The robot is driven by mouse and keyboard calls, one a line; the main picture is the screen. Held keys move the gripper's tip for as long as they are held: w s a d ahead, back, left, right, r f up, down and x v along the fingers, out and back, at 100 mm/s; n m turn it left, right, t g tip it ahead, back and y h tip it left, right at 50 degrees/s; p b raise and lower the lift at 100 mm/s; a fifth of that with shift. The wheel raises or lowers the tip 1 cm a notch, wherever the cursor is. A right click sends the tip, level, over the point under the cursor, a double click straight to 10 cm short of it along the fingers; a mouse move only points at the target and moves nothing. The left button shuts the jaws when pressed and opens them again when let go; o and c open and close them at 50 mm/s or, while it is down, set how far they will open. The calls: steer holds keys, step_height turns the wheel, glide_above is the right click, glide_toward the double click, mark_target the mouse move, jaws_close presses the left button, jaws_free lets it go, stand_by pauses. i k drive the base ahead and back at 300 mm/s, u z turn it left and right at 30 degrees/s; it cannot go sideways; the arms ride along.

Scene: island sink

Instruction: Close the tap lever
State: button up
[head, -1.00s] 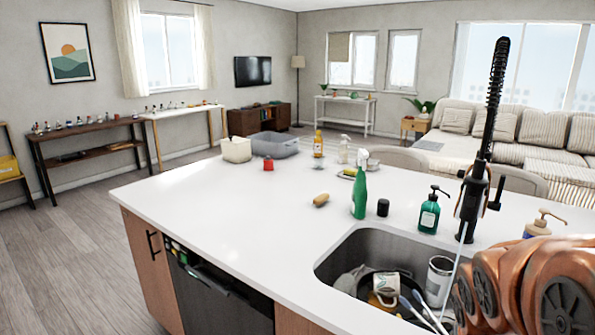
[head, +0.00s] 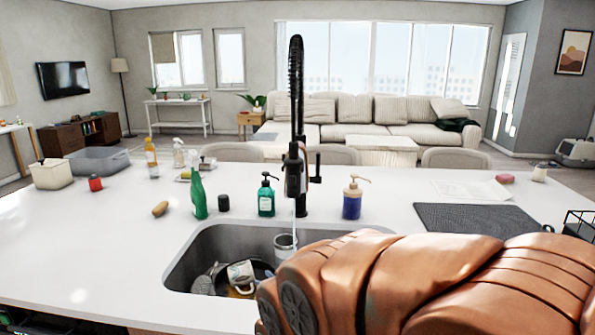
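The black tap (head: 297,140) stands upright at the back edge of the sink, with a tall coiled neck. Its lever (head: 316,165) sticks out on the right side of the tap body and points upward. A thin pale stream of water (head: 294,232) runs from the spout down into the sink (head: 200,245). My copper-coloured arm fills the lower right, in front of the sink's right part. My gripper cannot be seen in the head view.
A teal soap bottle (head: 266,197) stands left of the tap and a blue pump bottle (head: 352,199) right of it, near the lever. A green spray bottle (head: 198,195) is further left. A mug (head: 241,277) and other dishes lie in the sink. A dark mat (head: 470,218) lies right.

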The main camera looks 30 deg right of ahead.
mark_target(317, 177)
steer(key=z, duration=0.05)
steer(key=k, duration=1.25)
steer(key=z, duration=0.6)
steer(key=i, duration=1.2)
steer(key=u, duration=0.65)
steer(key=i, duration=0.4)
steer(key=u, duration=0.4)
